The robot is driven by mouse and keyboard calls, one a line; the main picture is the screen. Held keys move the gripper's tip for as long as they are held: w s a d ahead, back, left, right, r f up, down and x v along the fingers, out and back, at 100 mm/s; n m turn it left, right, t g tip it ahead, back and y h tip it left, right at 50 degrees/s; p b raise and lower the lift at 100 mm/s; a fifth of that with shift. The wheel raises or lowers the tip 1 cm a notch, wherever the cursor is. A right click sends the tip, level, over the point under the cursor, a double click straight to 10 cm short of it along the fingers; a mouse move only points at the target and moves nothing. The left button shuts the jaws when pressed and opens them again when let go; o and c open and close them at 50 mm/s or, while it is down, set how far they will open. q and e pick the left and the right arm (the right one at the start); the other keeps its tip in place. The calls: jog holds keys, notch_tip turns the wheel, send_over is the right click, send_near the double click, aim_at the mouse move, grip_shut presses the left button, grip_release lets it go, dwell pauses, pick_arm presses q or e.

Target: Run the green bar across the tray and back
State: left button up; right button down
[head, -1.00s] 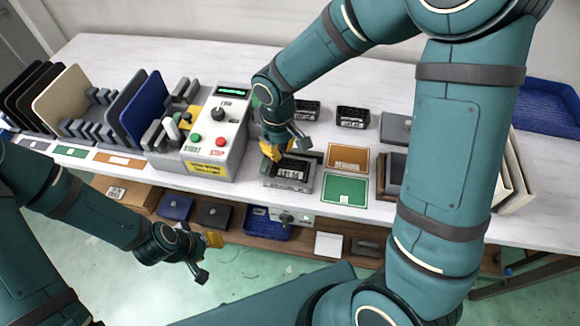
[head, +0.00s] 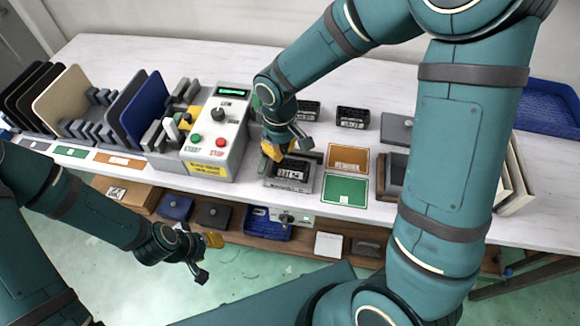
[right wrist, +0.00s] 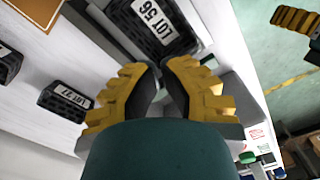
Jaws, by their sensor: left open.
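The box also shows there (right wrist: 150,22). A small greenish upright piece (head: 263,166) shows beside the fingertips in the head view; I cannot tell if it is the green bar. My left gripper (head: 208,256) is open and empty, in front of the bench over the floor.
The grey control box (head: 220,125) with a knob, green and red buttons and a lit green display stands just left of my right gripper. A brown REWORK card (head: 348,157) and a green card (head: 345,190) lie to the right. Two dark boxes (head: 353,117) stand behind.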

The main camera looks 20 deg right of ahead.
notch_tip(320, 180, up, 7)
jog(key=p, duration=0.5)
dwell(0.3)
dwell(0.4)
